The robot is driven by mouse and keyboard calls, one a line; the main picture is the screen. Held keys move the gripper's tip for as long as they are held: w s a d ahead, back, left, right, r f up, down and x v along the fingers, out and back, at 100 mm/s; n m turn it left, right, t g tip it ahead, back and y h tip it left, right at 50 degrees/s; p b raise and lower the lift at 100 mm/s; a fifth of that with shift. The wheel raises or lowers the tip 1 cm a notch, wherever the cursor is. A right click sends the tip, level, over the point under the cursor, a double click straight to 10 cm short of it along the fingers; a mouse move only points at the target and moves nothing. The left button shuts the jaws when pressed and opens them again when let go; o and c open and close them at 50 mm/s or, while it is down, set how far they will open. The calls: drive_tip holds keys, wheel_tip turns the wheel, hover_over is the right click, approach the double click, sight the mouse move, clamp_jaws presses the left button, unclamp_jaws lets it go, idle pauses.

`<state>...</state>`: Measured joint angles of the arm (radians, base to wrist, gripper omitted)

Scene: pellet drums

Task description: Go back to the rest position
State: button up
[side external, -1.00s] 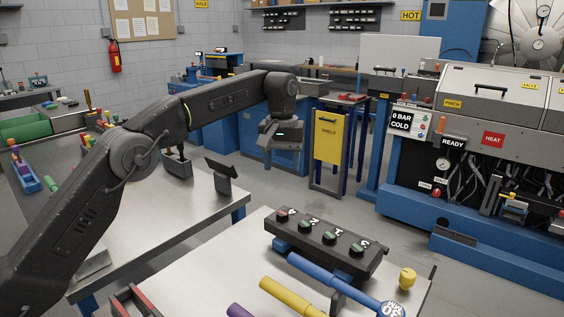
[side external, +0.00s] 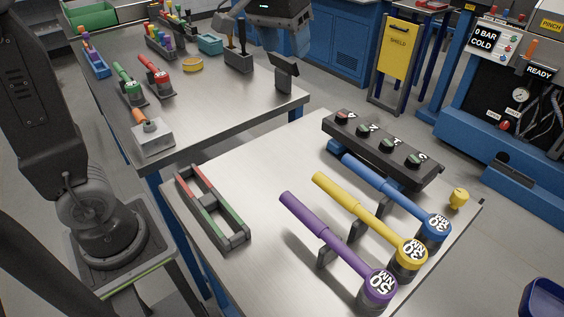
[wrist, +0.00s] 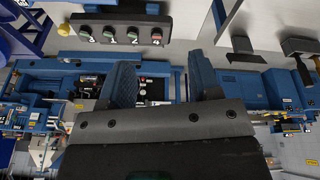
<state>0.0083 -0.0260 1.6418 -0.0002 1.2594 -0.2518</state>
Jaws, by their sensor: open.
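My gripper (wrist: 160,64) shows in the wrist view with its two blue-padded fingers apart and nothing between them. The gripper holds nothing and appears clear of the tabletop. The rest position itself is not marked in any view.
Purple (side external: 325,240), yellow (side external: 365,215) and blue (side external: 385,188) torque wrenches lie on the near table beside a black button box (side external: 380,145). A red-green frame (side external: 210,208) lies left of them.

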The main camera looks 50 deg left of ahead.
drive_tip(key=s+f+m+t, duration=0.1)
drive_tip(key=s+f, duration=0.3)
drive_tip(key=s, duration=0.5)
drive_tip(key=s+f+m+t, duration=0.1)
drive_tip(key=s+f, duration=0.4)
drive_tip(key=s, duration=0.4)
drive_tip(key=shift+s+a+f+m+t, duration=0.15)
drive_tip(key=shift+f+m+t, duration=0.15)
drive_tip(key=shift+m, duration=0.1)
